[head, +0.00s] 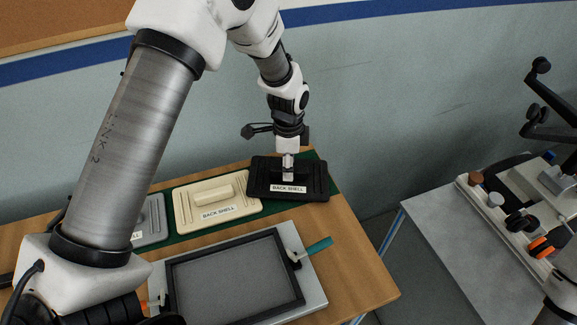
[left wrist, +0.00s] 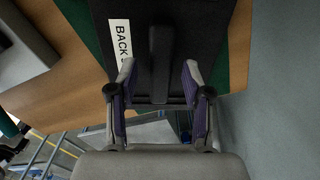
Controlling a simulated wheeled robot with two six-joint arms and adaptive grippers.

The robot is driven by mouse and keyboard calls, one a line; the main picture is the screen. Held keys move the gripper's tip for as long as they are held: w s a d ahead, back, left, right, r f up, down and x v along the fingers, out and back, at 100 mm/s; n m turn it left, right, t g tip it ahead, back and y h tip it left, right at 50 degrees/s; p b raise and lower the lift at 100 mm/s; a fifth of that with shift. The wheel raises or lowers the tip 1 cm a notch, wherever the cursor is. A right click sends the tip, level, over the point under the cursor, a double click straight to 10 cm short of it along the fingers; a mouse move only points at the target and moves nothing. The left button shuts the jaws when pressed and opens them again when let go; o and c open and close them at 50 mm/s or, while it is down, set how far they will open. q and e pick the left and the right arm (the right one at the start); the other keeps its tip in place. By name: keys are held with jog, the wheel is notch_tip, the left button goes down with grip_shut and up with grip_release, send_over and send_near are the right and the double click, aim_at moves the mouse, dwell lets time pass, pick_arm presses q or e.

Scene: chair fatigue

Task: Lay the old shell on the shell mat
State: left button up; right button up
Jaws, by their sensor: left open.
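A black shell labelled "BACK SHELL" (head: 315,183) lies flat at the right end of the green mat (head: 322,160). My left gripper (head: 288,175) points down over its middle. In the left wrist view the open fingers (left wrist: 158,75) stand on either side of the raised grip bar (left wrist: 160,45) of the black shell (left wrist: 190,25), with gaps showing. A cream back shell (head: 235,205) lies on the mat to the left. A grey shell (head: 152,222) lies farther left, partly hidden by my arm. Which shell is the old one cannot be told.
A black-framed grey panel fixture (head: 240,280) with a teal-handled clamp (head: 315,247) and an orange-handled one (head: 155,302) sits in front on the wooden table (head: 360,270). A grey bench (head: 450,235) with equipment stands at right, across a floor gap. The wall is close behind.

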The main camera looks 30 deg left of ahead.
pick_arm(q)
notch_tip(320, 180, up, 12)
jog(key=b, duration=0.2)
